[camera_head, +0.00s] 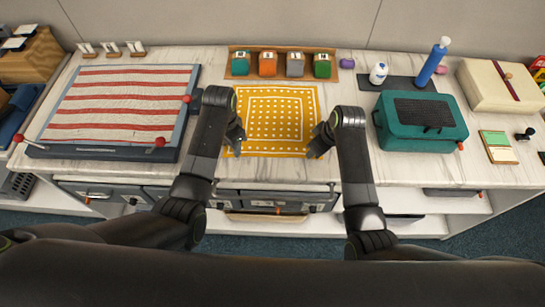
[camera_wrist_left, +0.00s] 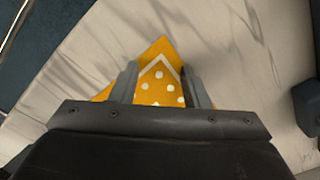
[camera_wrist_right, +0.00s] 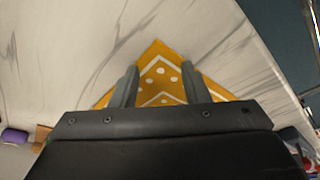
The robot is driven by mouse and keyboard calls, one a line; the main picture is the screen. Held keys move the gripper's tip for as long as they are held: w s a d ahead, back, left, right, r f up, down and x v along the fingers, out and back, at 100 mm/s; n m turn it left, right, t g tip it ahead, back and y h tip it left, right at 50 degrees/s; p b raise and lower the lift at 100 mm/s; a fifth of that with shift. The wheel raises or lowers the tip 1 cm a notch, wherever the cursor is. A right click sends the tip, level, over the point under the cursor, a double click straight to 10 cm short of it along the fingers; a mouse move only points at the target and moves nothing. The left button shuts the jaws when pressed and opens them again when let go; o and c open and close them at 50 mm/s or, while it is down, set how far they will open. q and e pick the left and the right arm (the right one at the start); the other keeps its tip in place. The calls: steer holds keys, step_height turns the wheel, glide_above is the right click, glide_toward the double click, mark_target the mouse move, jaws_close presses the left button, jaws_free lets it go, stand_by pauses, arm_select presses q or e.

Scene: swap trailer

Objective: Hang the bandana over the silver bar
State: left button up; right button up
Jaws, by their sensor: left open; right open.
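The bandana (camera_head: 275,112) is yellow with white dots and a white border. It lies flat on the white marble counter. My left gripper (camera_head: 238,149) is open at its near left corner, and my right gripper (camera_head: 314,153) is open at its near right corner. In the left wrist view a bandana corner (camera_wrist_left: 158,88) shows between the spread fingers (camera_wrist_left: 162,82). In the right wrist view the other corner (camera_wrist_right: 160,82) shows between the spread fingers (camera_wrist_right: 162,84).
A red-and-white striped cloth in a blue frame (camera_head: 125,100) lies left. A rack of several colored containers (camera_head: 281,66) stands behind the bandana. A teal case (camera_head: 420,118) and a blue bottle (camera_head: 431,62) stand right. The counter's front edge runs just before the bandana.

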arm_select(q)
steer(key=shift+f, duration=0.15)
arm_select(e)
steer(key=shift+f, duration=0.1)
arm_select(q)
steer(key=shift+c, duration=0.3)
arm_select(e)
steer(key=shift+c, duration=0.3)
arm_select(q)
jaws_close()
arm_select(e)
jaws_close()
arm_select(q)
steer(key=shift+r, duration=0.2)
